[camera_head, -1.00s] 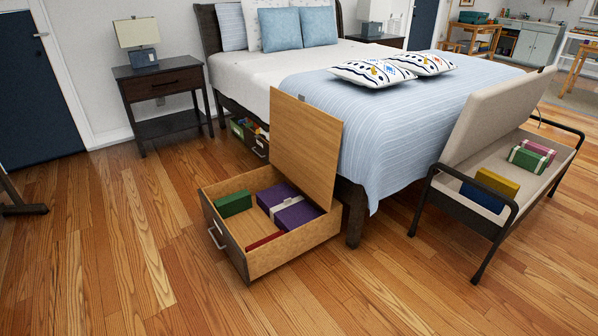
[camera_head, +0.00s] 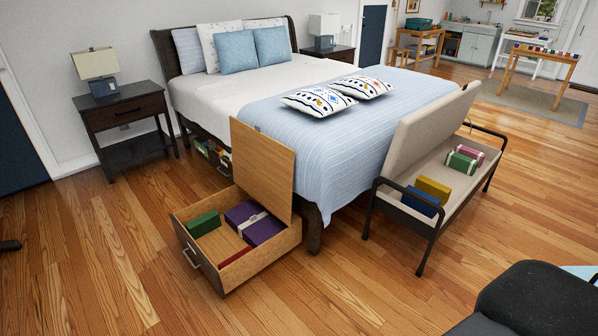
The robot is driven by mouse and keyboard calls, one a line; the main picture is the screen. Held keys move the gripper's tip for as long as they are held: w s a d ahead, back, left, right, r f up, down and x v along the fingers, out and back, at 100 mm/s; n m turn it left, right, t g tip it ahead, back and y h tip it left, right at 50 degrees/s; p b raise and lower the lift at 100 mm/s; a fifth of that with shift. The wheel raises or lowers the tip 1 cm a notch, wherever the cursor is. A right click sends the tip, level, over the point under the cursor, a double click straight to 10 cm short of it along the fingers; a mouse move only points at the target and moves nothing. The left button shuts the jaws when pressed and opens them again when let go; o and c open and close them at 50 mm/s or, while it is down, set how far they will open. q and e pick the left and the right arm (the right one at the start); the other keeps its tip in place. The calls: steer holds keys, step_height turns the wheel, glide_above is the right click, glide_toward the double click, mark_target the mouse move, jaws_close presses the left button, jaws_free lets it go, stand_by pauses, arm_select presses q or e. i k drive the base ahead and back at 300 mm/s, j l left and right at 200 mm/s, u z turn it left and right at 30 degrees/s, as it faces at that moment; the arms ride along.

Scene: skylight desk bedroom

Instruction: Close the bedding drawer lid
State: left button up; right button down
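The bedding drawer (camera_head: 262,268) is pulled out on the floor at the foot corner of the bed. Its wooden lid (camera_head: 262,168) stands raised, tilted up against the bed side. Inside lie a green box (camera_head: 203,223), a purple box with a pale ribbon (camera_head: 258,231) and a red item (camera_head: 235,256). A metal handle (camera_head: 190,258) is on its front. Neither of my grippers is in the head view.
A bench (camera_head: 410,212) with its seat raised holds several boxes, right of the drawer. A second open drawer (camera_head: 213,158) is under the bed near the nightstand (camera_head: 127,112). A dark rounded seat (camera_head: 535,300) fills the lower right corner. Wood floor in front is clear.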

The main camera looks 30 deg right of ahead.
mark_target(263, 167)
steer(key=i+l+z, duration=0.35)
steer(key=i, duration=0.95)
steer(key=i+j+z, duration=0.1)
steer(key=i+z, duration=0.25)
steer(key=i, duration=0.95)
